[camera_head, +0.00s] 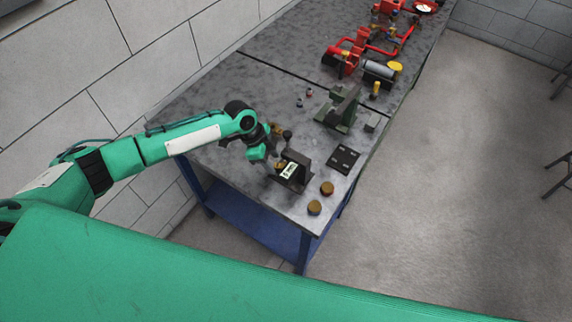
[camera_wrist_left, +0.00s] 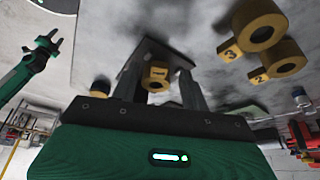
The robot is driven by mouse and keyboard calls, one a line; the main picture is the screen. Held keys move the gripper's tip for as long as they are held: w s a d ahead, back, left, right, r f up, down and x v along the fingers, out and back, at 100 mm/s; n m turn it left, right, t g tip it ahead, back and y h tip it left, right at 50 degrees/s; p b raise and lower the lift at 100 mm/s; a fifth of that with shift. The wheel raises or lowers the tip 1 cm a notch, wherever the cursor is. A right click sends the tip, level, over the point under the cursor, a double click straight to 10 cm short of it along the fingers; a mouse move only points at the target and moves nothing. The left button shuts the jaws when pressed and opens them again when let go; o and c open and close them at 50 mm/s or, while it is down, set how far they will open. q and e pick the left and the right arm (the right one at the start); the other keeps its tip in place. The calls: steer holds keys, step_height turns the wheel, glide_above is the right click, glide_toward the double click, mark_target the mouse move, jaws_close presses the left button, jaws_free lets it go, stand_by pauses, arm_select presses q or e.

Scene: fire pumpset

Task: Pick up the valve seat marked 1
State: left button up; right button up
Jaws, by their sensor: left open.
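The brass valve seat marked 1 (camera_wrist_left: 155,77) shows in the left wrist view between the two dark fingers of my left gripper (camera_wrist_left: 160,88). The fingers are open, with a gap visible on both sides of the seat. In the head view my left gripper (camera_head: 282,160) is low over the near end of the grey table, and the seat marked 1 cannot be made out clearly there. Two more brass ring-shaped seats, marked 3 (camera_wrist_left: 253,27) and 2 (camera_wrist_left: 281,62), are to the right in the wrist view.
Two round brass-brown pieces (camera_head: 327,188) are near the table's front corner; their numbers are unreadable. A black plate (camera_head: 343,159), a green vice-like fixture (camera_head: 341,108) and red pump parts (camera_head: 345,55) are farther along.

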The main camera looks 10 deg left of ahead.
arm_select(q)
steer(key=shift+x, duration=0.85)
steer(key=shift+c, duration=0.3)
jaws_close()
steer(key=shift+r, duration=0.1)
